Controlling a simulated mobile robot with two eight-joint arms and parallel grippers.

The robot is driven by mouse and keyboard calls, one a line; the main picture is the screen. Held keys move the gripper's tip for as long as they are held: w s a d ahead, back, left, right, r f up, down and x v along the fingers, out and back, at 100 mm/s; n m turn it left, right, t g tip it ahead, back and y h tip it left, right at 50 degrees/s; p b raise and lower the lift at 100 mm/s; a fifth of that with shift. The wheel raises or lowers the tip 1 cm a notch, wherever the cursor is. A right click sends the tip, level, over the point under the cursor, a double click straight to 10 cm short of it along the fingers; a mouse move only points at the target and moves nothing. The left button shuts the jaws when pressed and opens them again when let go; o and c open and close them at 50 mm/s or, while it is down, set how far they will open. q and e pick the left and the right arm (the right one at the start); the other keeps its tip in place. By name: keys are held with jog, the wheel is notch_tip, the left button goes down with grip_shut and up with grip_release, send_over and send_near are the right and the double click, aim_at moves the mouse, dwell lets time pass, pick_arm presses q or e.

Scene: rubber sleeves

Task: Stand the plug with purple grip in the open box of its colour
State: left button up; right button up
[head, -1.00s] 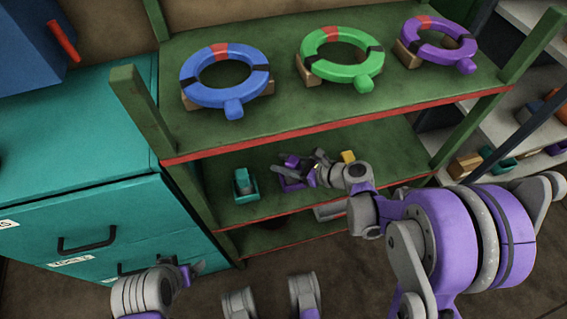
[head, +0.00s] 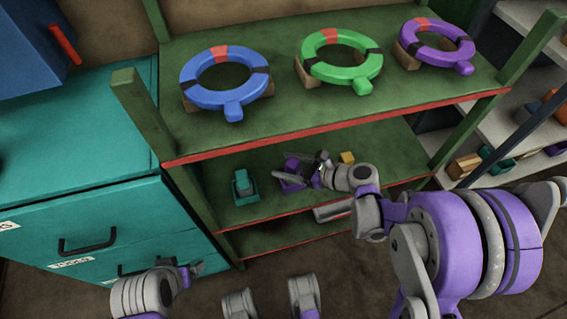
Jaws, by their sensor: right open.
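The purple box (head: 289,186) sits on the middle shelf of the green rack. A purple piece (head: 291,166), apparently the plug's grip, shows at the box's back; it is small and partly behind my finger, so I cannot tell whether it stands upright. My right gripper (head: 305,167) is open at the box's right side, with one finger reaching across above the purple piece and the other by the box's right edge. My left gripper (head: 196,269) is low at the left, away from the shelf, its finger opening unclear.
A teal box (head: 246,198) with a teal piece in it stands left of the purple box. A yellow block (head: 347,157) lies behind my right wrist. The upper shelf (head: 285,128) overhangs the middle one. Teal drawers (head: 110,230) border the rack's left side.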

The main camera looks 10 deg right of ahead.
jog(key=p+v, duration=0.2)
jog(key=v, duration=0.8)
jog(key=s+a+f+n+g+h, duration=0.2)
jog(key=s+a+n+g+h, duration=0.3)
jog(key=s+n, duration=0.6)
jog(key=s+d+r+n+h, duration=0.1)
jog(key=s+d+n+h, duration=0.2)
jog(key=n, duration=1.2)
jog(key=shift+s+d+r+n+h, duration=0.15)
jog(key=shift+s+d+n+h, duration=0.2)
jog(key=shift+s+h, duration=0.55)
